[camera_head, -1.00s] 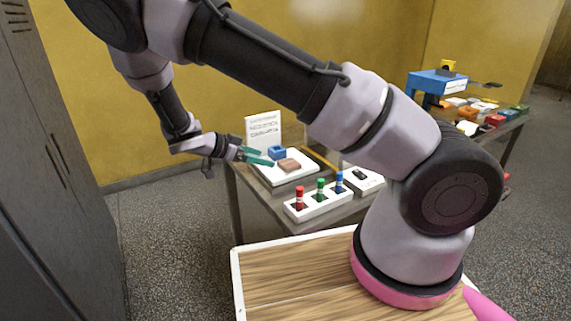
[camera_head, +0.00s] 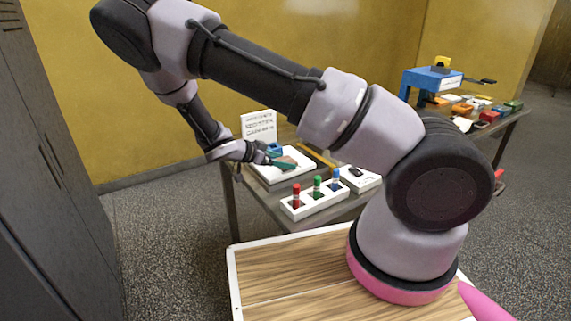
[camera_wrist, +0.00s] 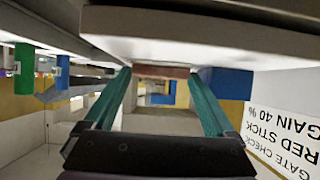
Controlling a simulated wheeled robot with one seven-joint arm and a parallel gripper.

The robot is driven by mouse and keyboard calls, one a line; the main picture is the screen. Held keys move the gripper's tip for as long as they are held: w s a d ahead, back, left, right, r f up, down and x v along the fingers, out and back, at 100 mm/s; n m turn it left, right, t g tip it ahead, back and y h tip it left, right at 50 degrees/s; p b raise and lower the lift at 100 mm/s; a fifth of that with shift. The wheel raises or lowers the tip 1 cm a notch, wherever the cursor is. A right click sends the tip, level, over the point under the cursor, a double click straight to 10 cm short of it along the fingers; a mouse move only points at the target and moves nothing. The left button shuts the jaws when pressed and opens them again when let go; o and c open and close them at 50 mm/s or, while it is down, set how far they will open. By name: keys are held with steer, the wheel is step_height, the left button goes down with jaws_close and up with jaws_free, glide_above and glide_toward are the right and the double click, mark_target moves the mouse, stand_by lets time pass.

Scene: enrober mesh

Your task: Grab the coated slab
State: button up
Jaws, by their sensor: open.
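The coated slab, a brown block (camera_head: 298,158), lies on a white tray (camera_head: 285,183) on the grey table. In the head view it is partly hidden by my gripper (camera_head: 284,163), which has teal fingers. In the wrist view, which looks upside down, the slab (camera_wrist: 160,72) shows as a brown strip under the tray surface (camera_wrist: 205,38). My gripper (camera_wrist: 159,78) is open there, with one fingertip near each end of the slab. Nothing is clearly held. I cannot tell if a fingertip touches the slab.
A blue block (camera_head: 274,148) stands on the tray close to the slab; it also shows beside the right finger in the wrist view (camera_wrist: 226,83). A printed sign (camera_head: 259,127) stands behind. A white rack (camera_head: 318,205) with red, green and blue sticks is in front.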

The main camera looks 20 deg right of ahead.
steer(key=c, duration=1.2)
